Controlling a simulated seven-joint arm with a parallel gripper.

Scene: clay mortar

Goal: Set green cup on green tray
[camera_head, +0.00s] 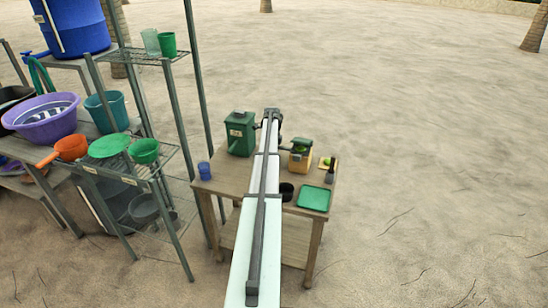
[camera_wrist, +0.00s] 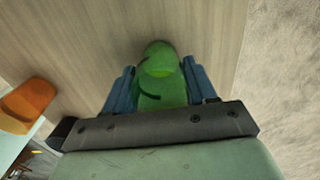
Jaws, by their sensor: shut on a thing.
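In the wrist view, my gripper (camera_wrist: 161,85) has its blue fingers on both sides of a translucent green cup (camera_wrist: 160,92). The fingers are shut on it. Bare wooden tabletop lies behind the cup; I cannot tell how high it is held. In the head view, the green tray (camera_head: 313,198) lies flat and empty at the right front of the wooden table. My arm stretches over the table there, and the fingers and held cup cannot be made out clearly.
A green box (camera_head: 240,134), a yellow box (camera_head: 300,156), a dark bottle (camera_head: 330,174), a dark cup (camera_head: 286,191) and a blue cup (camera_head: 204,171) stand on the table. A metal rack (camera_head: 181,150) with a green bowl (camera_head: 145,151) is at left. Open sand lies right.

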